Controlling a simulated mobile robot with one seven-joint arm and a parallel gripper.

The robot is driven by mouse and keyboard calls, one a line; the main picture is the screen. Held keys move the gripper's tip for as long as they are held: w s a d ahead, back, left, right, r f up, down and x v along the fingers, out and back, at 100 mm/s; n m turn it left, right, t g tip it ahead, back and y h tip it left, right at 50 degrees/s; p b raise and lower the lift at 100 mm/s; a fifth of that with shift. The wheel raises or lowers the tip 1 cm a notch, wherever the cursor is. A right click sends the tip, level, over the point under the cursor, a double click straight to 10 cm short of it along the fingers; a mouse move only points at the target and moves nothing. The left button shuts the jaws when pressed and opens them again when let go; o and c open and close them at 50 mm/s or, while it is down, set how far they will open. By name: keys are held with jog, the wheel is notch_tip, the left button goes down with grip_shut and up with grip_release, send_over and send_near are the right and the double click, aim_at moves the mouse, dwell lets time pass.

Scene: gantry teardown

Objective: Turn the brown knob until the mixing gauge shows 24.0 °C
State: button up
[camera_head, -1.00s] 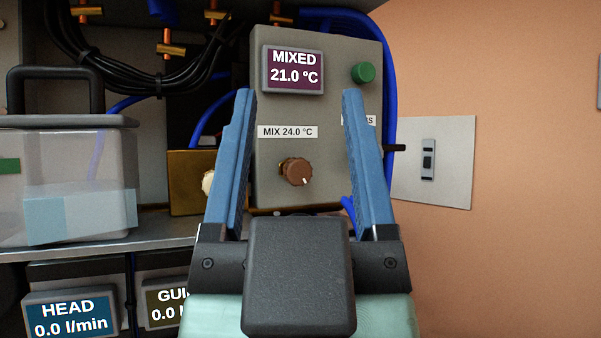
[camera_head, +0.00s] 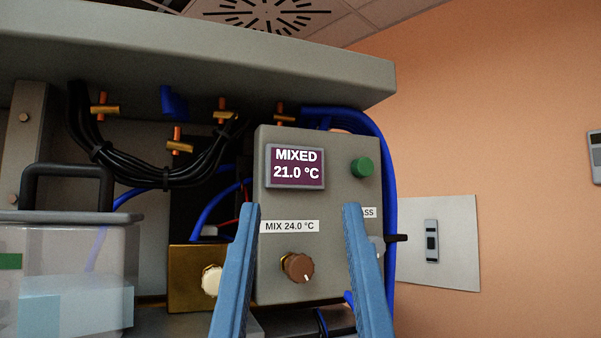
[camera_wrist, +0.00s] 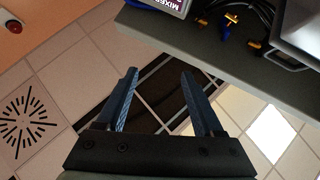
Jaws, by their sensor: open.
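The brown knob (camera_head: 299,267) sits on the lower front of a grey panel box (camera_head: 330,240), under a label reading MIX 24.0 °C (camera_head: 289,226). A pale mark shows at its lower right. The mixing gauge (camera_head: 295,167) above it reads MIXED 21.0 °C. My gripper (camera_head: 300,210) is open in the head view, with one blue finger to each side of the knob in the picture. Its fingers look nearer to the camera than the panel, and nothing is between them. In the wrist view my gripper (camera_wrist: 160,78) is also open and empty; the gauge (camera_wrist: 172,5) shows partly at the top edge.
A green button (camera_head: 362,168) is at the panel's upper right. A white knob (camera_head: 211,280) on a brass block (camera_head: 184,262) is left of the panel. A clear lidded box (camera_head: 80,270) stands further left. A grey ledge (camera_head: 200,50) overhangs above. Blue hoses run behind the panel.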

aim_at(302, 270)
dwell(0.4)
jog(key=shift+o, duration=0.4)
jog(key=shift+w+d+r+p, duration=0.15)
jog(key=shift+w+r+p, duration=0.05)
jog(key=shift+w+p, duration=0.15)
jog(key=w+d+f+n+g+y+p, duration=0.2)
jog(key=w+d+f+g+y+p, duration=0.35)
jog(key=g, duration=0.55)
jog(key=shift+y, duration=0.65)
jog(key=p+x, duration=0.2)
jog(key=x, duration=0.2)
jog(key=p+x, duration=0.3)
jog(key=x, duration=0.1)
jog(key=p+x, duration=0.2)
jog(key=x, duration=0.2)
jog(key=shift+w+a+r, duration=0.1)
jog(key=shift+a+r, duration=0.25)
jog(key=shift+a, duration=0.05)
jog(key=shift+w+a+f+p, duration=0.15)
jog(key=shift+w+a+p, duration=0.15)
jog(key=shift+w, duration=0.3)
grip_shut()
